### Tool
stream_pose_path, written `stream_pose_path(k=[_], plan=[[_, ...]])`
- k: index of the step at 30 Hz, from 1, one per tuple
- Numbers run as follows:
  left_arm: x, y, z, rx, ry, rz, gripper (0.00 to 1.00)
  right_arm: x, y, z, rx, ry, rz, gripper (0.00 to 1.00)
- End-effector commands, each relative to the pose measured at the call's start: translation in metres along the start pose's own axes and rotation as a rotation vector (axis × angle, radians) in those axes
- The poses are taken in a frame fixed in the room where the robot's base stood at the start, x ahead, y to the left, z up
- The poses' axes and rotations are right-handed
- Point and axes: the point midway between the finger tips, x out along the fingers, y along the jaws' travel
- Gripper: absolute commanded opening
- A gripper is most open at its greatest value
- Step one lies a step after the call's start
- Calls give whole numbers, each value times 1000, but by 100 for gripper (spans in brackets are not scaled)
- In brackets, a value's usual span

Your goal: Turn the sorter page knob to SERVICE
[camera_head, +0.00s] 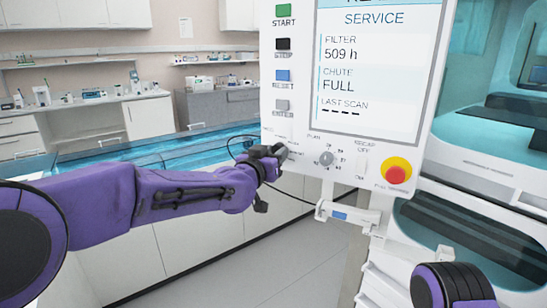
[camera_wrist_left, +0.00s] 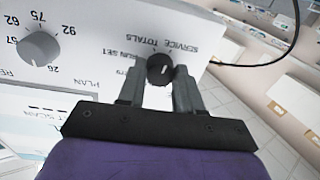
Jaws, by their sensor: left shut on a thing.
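The white sorter panel (camera_head: 283,68) carries a screen (camera_head: 372,75) that reads SERVICE at the top, with FILTER 509 h and CHUTE FULL below. The page knob (camera_wrist_left: 160,69) is small, round and dark, with labels SERVICE, TOTALS and RUN SET around it in the left wrist view. My left gripper (camera_wrist_left: 159,76) has one finger on each side of this knob and is shut on it. In the head view my left gripper (camera_head: 279,153) is at the panel's lower left and hides the knob. The knob's pale mark is small; its exact direction is hard to tell.
A grey numbered dial (camera_head: 326,158) sits right of the page knob, and it shows in the left wrist view (camera_wrist_left: 40,48). A red stop button (camera_head: 396,174) on yellow is further right. Several push buttons line the panel's left side. A black cable runs behind my left gripper.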

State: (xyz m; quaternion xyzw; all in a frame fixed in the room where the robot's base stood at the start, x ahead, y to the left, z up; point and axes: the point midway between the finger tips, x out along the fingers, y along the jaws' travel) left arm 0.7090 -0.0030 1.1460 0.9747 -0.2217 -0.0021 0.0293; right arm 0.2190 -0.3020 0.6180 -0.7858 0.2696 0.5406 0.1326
Motion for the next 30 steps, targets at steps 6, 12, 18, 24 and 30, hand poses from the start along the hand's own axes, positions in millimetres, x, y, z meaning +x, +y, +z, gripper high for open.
stream_pose_path(k=[6, 12, 18, 24, 30], plan=[[0, 0, 4, 130, 2, 3, 4, 6, -1, 3, 0, 0, 0, 0], [0, 0, 4, 198, 5, 4, 4, 8, -1, 4, 0, 0, 0, 0], [0, 0, 4, 225, 7, 4, 4, 9, -1, 4, 0, 0, 0, 0], [0, 0, 3, 229, 7, 4, 4, 9, -1, 4, 0, 0, 0, 0], [0, 0, 3, 228, 7, 4, 38, 9, -1, 4, 0, 0, 0, 0]])
